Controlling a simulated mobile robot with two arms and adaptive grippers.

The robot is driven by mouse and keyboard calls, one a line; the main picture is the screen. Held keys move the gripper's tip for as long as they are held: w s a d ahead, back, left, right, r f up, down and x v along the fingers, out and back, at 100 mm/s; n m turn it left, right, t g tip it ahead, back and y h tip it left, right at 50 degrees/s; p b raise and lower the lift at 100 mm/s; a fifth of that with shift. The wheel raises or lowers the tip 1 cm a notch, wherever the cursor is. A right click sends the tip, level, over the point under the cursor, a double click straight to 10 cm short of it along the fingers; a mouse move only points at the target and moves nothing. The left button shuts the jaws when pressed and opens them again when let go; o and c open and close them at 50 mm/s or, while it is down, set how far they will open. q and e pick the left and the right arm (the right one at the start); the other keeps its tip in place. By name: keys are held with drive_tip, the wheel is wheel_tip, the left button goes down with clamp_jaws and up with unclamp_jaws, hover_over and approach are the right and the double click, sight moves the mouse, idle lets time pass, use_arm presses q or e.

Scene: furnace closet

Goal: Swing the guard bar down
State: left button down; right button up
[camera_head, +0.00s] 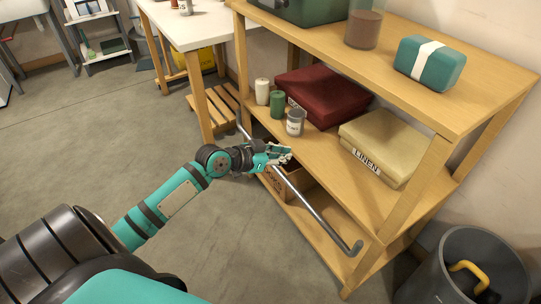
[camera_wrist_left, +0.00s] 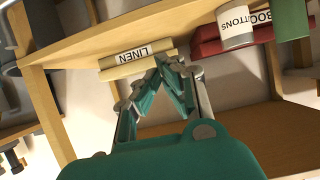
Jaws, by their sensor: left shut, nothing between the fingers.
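The guard bar (camera_head: 318,212) is a grey metal rod across the open front of the wooden shelf unit, with bent ends at its left and right. It runs below the level of the middle shelf board in the head view. My left gripper (camera_head: 289,154) reaches in from the left and overlaps the bar's upper left stretch. Whether it touches the bar I cannot tell. In the wrist view its two fingertips (camera_wrist_left: 170,63) meet with nothing between them, and the bar is not visible there. My right gripper is not in view.
The middle shelf holds a tan linen box (camera_head: 385,147), a dark red box (camera_head: 322,95), a grey tin (camera_head: 295,122) and a green candle-like cylinder (camera_head: 277,104). A wooden crate (camera_head: 286,184) sits below. A grey bin (camera_head: 470,265) stands at the right. The floor at left is clear.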

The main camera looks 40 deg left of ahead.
use_arm(q)
drive_tip(key=v, duration=0.5)
drive_tip(key=shift+s+a+r, duration=0.1)
drive_tip(key=shift+s, duration=0.15)
